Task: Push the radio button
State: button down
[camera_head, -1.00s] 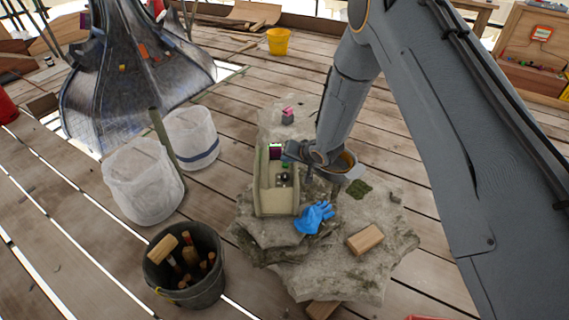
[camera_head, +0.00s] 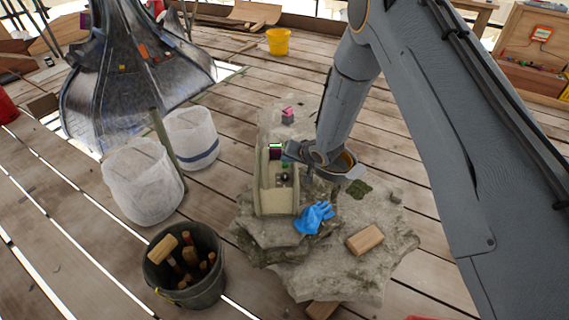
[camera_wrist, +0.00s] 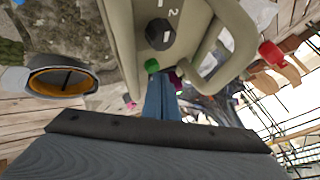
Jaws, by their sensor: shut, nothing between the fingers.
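The radio (camera_head: 276,203) is a beige box on the rock slab, with a dark knob and a small green button (camera_head: 284,165) on its face. In the wrist view the radio body (camera_wrist: 120,35) fills the upper middle, with the black numbered knob (camera_wrist: 160,33) and the green button (camera_wrist: 151,66) below it. My gripper (camera_wrist: 161,82) is shut and empty, its bluish fingers pointing up the picture close to the green button. I cannot tell whether they touch it. In the head view my wrist is at the radio's right side and the fingertips are not clear.
A blue glove (camera_head: 314,217) lies just in front of the radio, and a tan brick (camera_head: 365,239) lies to the right on the slab. A bucket of tools (camera_head: 187,270) and two white bags stand to the left. A small pink-topped block (camera_head: 287,115) is behind.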

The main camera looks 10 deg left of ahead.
jog(key=shift+f, duration=0.1)
dwell(0.5)
jog(key=shift+s+f, duration=0.1)
jog(key=shift+f, duration=0.3)
jog(key=shift+r, duration=0.55)
notch_tip(320, 180, up, 6)
jog(key=p, duration=0.4)
dwell(0.4)
